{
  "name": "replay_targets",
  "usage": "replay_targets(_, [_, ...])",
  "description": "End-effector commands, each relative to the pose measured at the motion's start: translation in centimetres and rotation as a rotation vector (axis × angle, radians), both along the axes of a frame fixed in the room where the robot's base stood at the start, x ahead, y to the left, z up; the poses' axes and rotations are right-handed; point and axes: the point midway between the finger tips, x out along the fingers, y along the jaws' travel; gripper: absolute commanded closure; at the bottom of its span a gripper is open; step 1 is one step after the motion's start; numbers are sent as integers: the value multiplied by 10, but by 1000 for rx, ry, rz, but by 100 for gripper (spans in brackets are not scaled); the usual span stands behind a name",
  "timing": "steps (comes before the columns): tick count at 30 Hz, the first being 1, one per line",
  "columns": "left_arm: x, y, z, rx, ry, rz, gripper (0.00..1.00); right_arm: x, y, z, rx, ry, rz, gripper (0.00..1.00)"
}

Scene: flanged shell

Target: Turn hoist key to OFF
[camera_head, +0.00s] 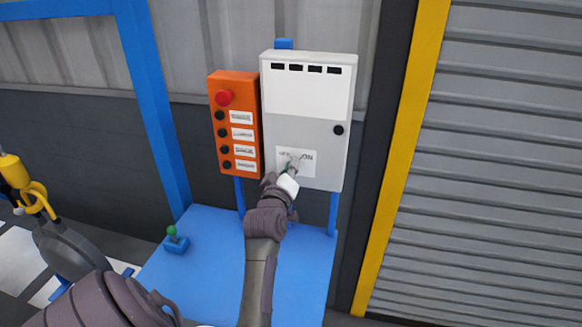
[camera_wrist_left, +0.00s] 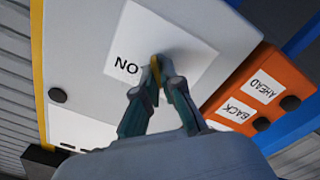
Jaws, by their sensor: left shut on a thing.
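The grey hoist control box (camera_head: 304,110) stands upright on a blue post. A white plate (camera_head: 310,160) low on its front has OFF at left and ON at right. My left gripper (camera_head: 291,172) reaches up to this plate. In the left wrist view its fingertips (camera_wrist_left: 158,78) are shut on a small brass-coloured hoist key (camera_wrist_left: 155,68) in front of the plate. That view is upside down, and ON shows beside the fingers. The fingers hide most of the key, so I cannot tell its exact angle. My right gripper is not in view.
An orange button box (camera_head: 234,124) with a red button stands just left of the control box. A blue table (camera_head: 205,260) lies below, with a small green-knobbed lever (camera_head: 175,240). A yellow post (camera_head: 400,150) and a ribbed shutter (camera_head: 490,160) are at right.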

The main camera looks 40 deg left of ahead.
Motion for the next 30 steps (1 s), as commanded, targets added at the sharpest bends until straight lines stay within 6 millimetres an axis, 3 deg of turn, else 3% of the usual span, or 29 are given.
replay_targets(9, [0, 0, -1, -2, 1, -1, 100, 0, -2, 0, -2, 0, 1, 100])
replay_targets(12, [0, 0, -1, -2, 1, -1, 81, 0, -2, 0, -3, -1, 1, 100])
replay_targets(15, [0, 0, -1, -1, 1, 0, 69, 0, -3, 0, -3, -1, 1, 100])
replay_targets(24, [0, 0, 2, 1, -1, 0, 69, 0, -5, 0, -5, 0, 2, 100])
replay_targets(30, [0, 0, 30, 2, -7, 1, 69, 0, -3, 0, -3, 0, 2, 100])
